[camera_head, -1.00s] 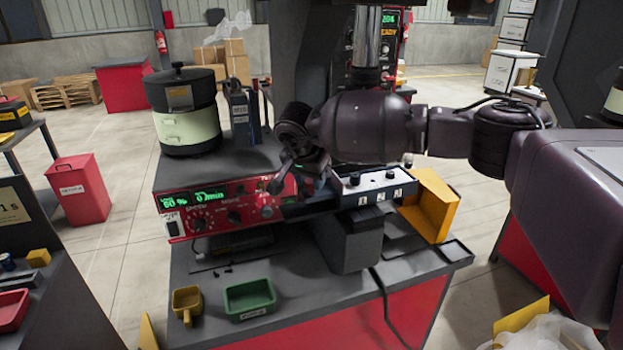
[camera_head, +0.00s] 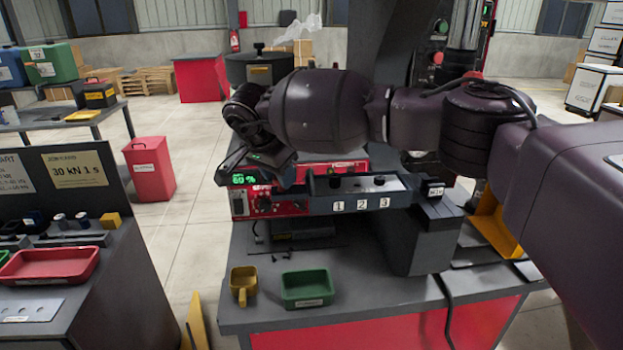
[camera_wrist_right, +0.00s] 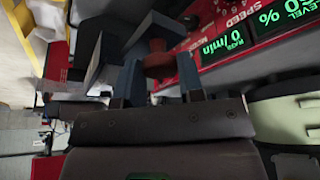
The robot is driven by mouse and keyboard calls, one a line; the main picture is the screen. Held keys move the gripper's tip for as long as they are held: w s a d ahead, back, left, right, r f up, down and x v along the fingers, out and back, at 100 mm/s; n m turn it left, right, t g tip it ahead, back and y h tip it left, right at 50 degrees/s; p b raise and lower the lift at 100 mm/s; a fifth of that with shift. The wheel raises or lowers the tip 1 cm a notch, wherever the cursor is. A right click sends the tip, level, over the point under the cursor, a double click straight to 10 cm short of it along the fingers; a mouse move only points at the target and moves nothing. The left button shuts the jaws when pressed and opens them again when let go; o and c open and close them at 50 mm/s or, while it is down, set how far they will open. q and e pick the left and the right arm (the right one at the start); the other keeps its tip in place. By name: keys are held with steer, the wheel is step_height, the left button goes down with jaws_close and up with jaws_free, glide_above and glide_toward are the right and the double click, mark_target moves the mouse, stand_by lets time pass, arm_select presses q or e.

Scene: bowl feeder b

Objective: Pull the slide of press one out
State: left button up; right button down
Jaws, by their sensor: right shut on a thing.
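The slide (camera_head: 361,204) of press one is a long dark grey bar marked 1, 2 and 3, with small round pieces on its pale top. In the head view it juts left from the dark press base (camera_head: 436,235), in front of the red feeder panel. My right gripper (camera_head: 243,160) is at the slide's left end; my own wrist hides the contact. In the right wrist view, the gripper's two fingers (camera_wrist_right: 160,82) are shut around a dull red knob (camera_wrist_right: 157,63), seemingly the slide's handle. My left gripper is not in view.
The red feeder panel (camera_head: 243,203) is close behind the slide. A yellow scoop (camera_head: 243,283) and a green tray (camera_head: 307,287) stand on the bench in front. A yellow chute (camera_head: 490,225) is at the right.

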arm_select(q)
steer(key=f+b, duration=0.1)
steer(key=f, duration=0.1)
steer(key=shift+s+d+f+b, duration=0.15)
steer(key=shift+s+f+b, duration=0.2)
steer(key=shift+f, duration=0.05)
arm_select(e)
steer(key=a, duration=0.6)
steer(key=shift+s, duration=0.15)
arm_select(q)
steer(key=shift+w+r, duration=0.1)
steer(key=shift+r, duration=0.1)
arm_select(e)
steer(key=shift+r, duration=0.1)
steer(key=c, duration=1.2)
jaws_free()
steer(key=shift+a, duration=0.1)
steer(key=o, duration=0.4)
steer(key=shift+a, duration=0.15)
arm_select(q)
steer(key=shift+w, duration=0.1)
arm_select(e)
steer(key=shift+o, duration=0.2)
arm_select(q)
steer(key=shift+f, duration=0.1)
